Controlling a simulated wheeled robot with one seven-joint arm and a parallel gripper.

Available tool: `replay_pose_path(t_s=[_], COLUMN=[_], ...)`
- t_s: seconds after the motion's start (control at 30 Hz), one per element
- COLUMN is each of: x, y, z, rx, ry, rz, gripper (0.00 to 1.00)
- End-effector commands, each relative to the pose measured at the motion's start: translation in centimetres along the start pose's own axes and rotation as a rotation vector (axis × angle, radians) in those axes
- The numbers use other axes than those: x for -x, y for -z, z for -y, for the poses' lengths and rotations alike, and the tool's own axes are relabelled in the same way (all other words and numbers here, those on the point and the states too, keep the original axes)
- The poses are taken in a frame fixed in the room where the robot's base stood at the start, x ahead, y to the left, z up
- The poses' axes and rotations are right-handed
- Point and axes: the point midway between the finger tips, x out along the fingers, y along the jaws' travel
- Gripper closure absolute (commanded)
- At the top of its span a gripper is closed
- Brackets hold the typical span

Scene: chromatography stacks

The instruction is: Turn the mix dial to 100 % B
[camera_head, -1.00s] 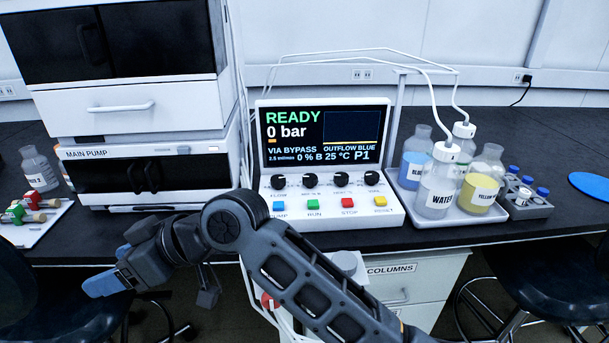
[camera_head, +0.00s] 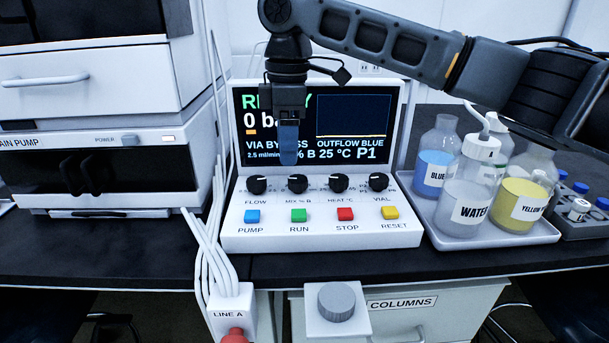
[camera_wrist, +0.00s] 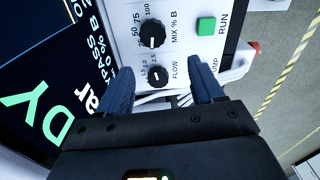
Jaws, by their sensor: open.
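The mix dial (camera_head: 298,183) is a black knob labelled MIX % B, second from the left in the row on the white console. In the wrist view the mix dial (camera_wrist: 152,33) has a printed scale with 100 at its upper end; its white mark is away from the 100. My gripper (camera_head: 288,160) points down, just above the mix dial in the head view. In the wrist view my gripper (camera_wrist: 162,79) is open and empty, its fingers either side of the flow dial (camera_wrist: 157,76), with the mix dial farther out. The fingers look apart from both knobs.
The console screen (camera_head: 350,120) is partly hidden by my gripper, including the % B number. Push buttons, such as green RUN (camera_head: 299,215), lie below the knobs. A bottle tray (camera_head: 445,240) stands right, the main pump (camera_head: 90,165) left, and cables (camera_head: 210,260) run down the front.

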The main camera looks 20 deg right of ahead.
Motion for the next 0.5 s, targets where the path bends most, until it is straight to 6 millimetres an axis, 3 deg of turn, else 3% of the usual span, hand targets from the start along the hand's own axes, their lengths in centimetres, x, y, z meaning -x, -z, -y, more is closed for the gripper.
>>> replay_pose_path(t_s=[0.17,0.5], x=[0.2,-4.5], y=[-1.2,-1.4], z=[-0.3,-0.3], rx=[-0.007,-0.008], ry=[0.003,0.003], rz=[0.039,0.039], gripper=[0.33,0.33])
